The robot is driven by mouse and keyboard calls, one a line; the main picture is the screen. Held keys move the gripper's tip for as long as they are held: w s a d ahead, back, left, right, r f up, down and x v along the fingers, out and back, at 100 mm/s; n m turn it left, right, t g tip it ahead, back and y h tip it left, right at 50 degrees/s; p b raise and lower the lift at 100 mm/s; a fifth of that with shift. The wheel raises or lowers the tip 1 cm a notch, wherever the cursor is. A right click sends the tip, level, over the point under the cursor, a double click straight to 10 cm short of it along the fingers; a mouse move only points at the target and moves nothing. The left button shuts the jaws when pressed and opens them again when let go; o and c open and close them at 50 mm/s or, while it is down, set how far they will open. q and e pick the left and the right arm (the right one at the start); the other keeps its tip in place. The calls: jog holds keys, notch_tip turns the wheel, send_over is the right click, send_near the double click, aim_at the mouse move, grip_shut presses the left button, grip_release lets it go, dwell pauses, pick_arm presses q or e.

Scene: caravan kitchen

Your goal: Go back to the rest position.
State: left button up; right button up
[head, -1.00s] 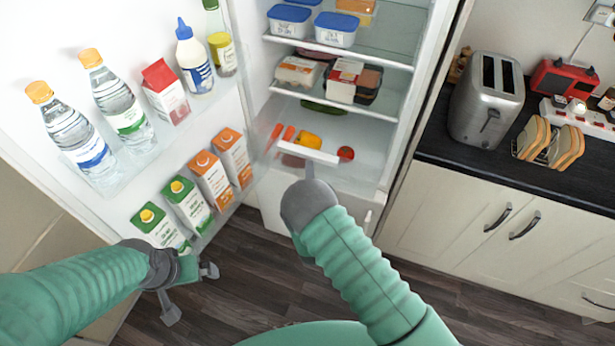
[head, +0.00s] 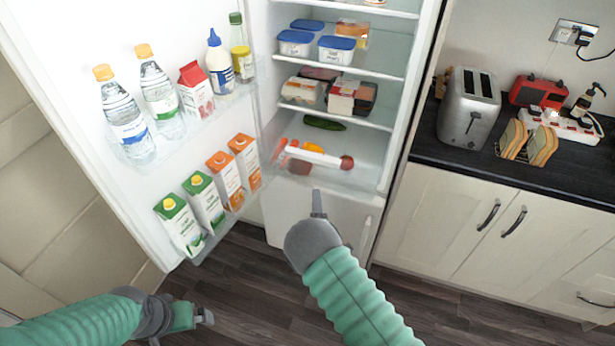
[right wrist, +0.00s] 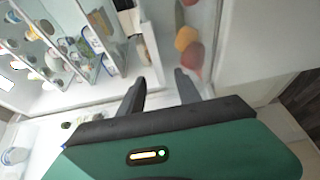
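My right gripper (head: 318,202) is in front of the open fridge, below the level of its clear bottom drawer (head: 345,178). In the right wrist view its two fingers (right wrist: 161,88) stand apart with nothing between them. My left gripper (head: 202,317) is low at the lower left, in front of the open fridge door (head: 185,30) and over the floor. It looks empty; its fingers spread apart in the earlier view and are partly hidden now.
The door racks hold water bottles (head: 122,115) and several cartons (head: 207,200). Vegetables lie in the bottom drawer, with a tomato (head: 347,162) at its right. A toaster (head: 468,108) stands on the counter at right. The dark floor (head: 245,290) is clear.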

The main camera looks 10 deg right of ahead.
jog(key=s+r+m+g+y, duration=0.1)
jog(key=s+m+g, duration=0.4)
jog(key=s, duration=0.5)
jog(key=s+d+r+m+g+y, duration=0.1)
jog(key=s+r+m+g, duration=0.3)
jog(key=s, duration=0.6)
jog(key=s+r+m+g+y, duration=0.1)
jog(key=s+r+m+g, duration=0.2)
jog(key=s, duration=0.8)
jog(key=m+g, duration=0.2)
jog(key=m, duration=0.1)
jog(key=shift+d+m+g+y, duration=0.2)
jog(key=shift+m+g+y, duration=0.1)
jog(key=shift+g+y, duration=0.1)
jog(key=shift+r, duration=0.1)
